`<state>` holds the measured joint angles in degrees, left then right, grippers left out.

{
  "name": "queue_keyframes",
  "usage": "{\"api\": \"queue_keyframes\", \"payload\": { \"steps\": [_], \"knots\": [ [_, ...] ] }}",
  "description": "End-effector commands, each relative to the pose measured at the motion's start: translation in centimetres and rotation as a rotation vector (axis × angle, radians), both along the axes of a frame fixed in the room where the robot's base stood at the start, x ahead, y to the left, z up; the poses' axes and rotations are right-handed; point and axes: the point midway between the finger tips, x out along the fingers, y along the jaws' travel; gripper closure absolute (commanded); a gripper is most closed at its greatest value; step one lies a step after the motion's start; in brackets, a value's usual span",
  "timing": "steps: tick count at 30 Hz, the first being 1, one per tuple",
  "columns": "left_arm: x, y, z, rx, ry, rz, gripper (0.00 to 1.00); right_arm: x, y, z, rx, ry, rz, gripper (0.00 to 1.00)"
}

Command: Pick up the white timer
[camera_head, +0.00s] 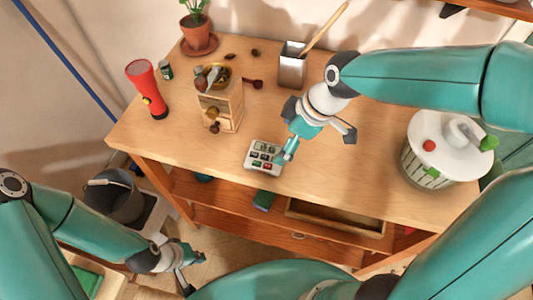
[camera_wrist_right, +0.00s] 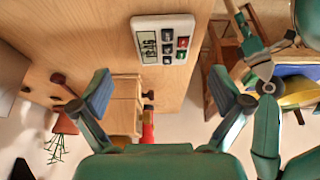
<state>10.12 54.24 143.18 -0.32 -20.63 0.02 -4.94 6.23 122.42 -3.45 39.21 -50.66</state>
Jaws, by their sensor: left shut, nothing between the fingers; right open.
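The white timer (camera_head: 264,157) lies flat near the front edge of the wooden table. It has a display and several dark and red buttons, and it also shows in the right wrist view (camera_wrist_right: 163,40), upper middle. My right gripper (camera_head: 300,140) is open just right of the timer in the head view, with one fingertip close to its right side. I cannot tell whether they touch. In the wrist view the timer appears beyond the open fingers (camera_wrist_right: 160,92), with nothing between them. My left gripper (camera_head: 190,268) is shut and empty, low beside the table's front.
On the table (camera_head: 370,170) are a wooden coffee grinder (camera_head: 221,108), a red flashlight (camera_head: 148,86), a metal utensil holder (camera_head: 292,66), a potted plant (camera_head: 197,30) and a white lidded container (camera_head: 440,155). A shelf and open drawer (camera_head: 335,222) lie below the front edge.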

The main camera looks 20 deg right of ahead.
Motion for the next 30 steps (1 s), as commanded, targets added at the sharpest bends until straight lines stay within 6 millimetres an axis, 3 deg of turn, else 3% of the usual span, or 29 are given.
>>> {"api": "queue_keyframes", "payload": {
  "steps": [3, 11, 21, 30],
  "knots": [
    [0.0, 0.0, 0.1, 0.000, 0.000, 0.000, 1.00, 0.4, 0.6, -1.6, 0.000, 0.003, 0.000, 0.00],
    [0.0, 0.0, 0.5, 0.000, 0.000, 0.000, 1.00, 0.8, 1.3, -2.9, 0.000, 0.002, 0.001, 0.00],
    [0.0, 0.0, 1.5, 0.000, 0.000, 0.000, 1.00, 1.9, 3.4, -6.5, 0.000, 0.002, 0.001, 0.00],
    [0.0, 0.0, 1.5, 0.000, 0.000, 0.000, 1.00, 2.0, 3.5, -6.8, 0.000, -0.001, 0.000, 0.03]
  ]
}}
